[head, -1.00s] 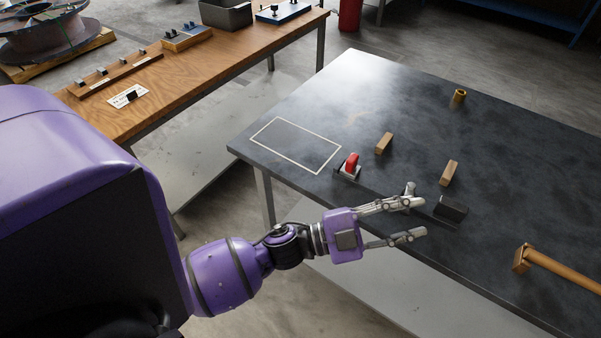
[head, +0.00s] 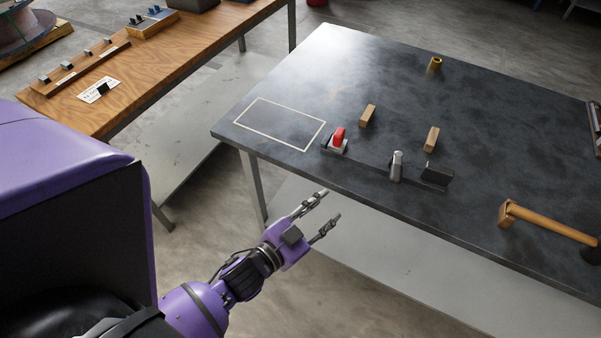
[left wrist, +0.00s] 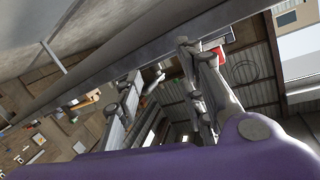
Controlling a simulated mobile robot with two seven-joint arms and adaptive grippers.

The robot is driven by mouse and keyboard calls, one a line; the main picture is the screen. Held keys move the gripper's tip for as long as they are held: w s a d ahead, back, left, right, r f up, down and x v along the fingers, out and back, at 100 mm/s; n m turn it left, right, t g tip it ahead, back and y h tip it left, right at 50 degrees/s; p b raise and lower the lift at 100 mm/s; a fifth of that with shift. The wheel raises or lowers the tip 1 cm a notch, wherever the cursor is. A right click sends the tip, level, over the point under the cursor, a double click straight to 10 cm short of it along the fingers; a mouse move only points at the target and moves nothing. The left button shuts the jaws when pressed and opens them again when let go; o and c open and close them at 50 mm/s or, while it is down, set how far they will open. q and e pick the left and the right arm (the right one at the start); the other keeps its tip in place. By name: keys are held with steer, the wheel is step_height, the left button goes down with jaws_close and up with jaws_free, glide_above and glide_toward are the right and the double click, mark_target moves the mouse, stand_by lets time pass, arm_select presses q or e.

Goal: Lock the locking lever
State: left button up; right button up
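A dark low fixture lies near the front edge of the grey-black table. A red lever (head: 339,136) stands upright in a light bracket at its left end. A silver upright post (head: 397,165) and a black block (head: 437,174) are at its right end. Which part is the locking lever I cannot tell for sure; the red one looks like a lever. My left gripper (head: 332,203) is open and empty, off the table's front edge, below and apart from the red lever. In the left wrist view a small red patch (left wrist: 219,56) shows beside a finger. My right gripper is out of view.
Two wooden blocks (head: 367,116) (head: 431,139), a brass cylinder (head: 435,64) and a wooden-handled mallet (head: 552,224) lie on the table (head: 300,80). A pale outlined rectangle (head: 300,150) left of the fixture is empty. A wooden bench (head: 190,55) stands behind on the left.

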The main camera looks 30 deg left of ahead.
arm_select(q)
steer(key=s+a+f+n+g+y, duration=0.1)
steer(key=s+a+f+n+y, duration=0.1)
steer(key=s+a+f, duration=0.1)
step_height(320, 180, down, 2)
steer(key=shift+s+a+f+g, duration=0.1)
steer(key=shift+s+a+g, duration=0.2)
steer(key=shift+s, duration=0.55)
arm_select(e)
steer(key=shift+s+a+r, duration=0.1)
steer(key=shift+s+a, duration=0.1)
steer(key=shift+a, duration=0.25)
arm_select(q)
steer(key=shift+d, duration=0.1)
